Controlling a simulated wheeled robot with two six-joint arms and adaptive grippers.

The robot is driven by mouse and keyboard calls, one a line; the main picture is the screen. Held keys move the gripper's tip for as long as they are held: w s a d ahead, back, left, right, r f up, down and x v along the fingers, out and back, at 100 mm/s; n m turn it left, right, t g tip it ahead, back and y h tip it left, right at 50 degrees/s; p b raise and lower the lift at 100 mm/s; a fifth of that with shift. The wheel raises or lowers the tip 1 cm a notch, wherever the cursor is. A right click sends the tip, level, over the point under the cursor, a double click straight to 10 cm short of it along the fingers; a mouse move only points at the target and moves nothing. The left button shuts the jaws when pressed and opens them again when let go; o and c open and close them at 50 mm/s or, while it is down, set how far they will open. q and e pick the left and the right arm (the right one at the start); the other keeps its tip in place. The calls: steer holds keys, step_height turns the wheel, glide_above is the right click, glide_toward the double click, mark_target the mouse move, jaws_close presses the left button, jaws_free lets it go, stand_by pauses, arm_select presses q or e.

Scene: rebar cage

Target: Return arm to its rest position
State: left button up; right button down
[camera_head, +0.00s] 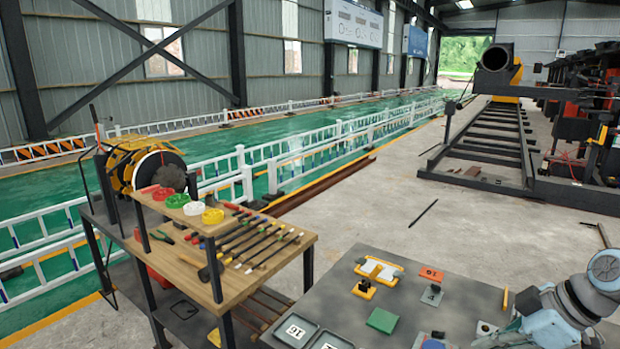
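Part of my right arm shows at the lower right corner, as pale blue-grey links over the right end of the grey table (340,275). Its gripper cannot be made out; the lower links run out of the bottom of the picture. My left arm and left gripper are not in view. On the grey table lie a green block (382,320), an orange plate (431,273), a white and yellow piece (379,269), a small yellow piece with a black top (364,288) and grey trays (296,331).
A dark rail frame (495,140) stands at the back right. The concrete floor (400,210) between is mostly clear.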

steer(key=s+d+f+m+t+h, duration=0.1)
steer(key=d+f+m+t+h, duration=0.25)
steer(key=f, duration=0.35)
steer(key=s+d+f+m+t+h, duration=0.1)
steer(key=d+f+m+t+h, duration=0.1)
steer(key=f+m+t, duration=0.3)
steer(key=s+a+f+m+g, duration=0.1)
steer(key=s+a+f+g, duration=0.3)
steer(key=s+a+f, duration=0.4)
steer(key=s+a+f+g, duration=0.55)
steer(key=s+f, duration=0.25)
steer(key=s, duration=0.2)
step_height(320, 180, down, 21)
steer(key=s+d+b, duration=0.1)
steer(key=d+b, duration=0.1)
steer(key=b, duration=0.3)
arm_select(q)
step_height(320, 180, down, 10)
steer(key=w+b, duration=0.1)
steer(key=b, duration=0.4)
arm_select(e)
steer(key=s+f+g, duration=0.1)
steer(key=s+f, duration=1.4)
steer(key=f, duration=0.4)
steer(key=shift+d+m+g, duration=0.4)
steer(key=shift+m, duration=0.05)
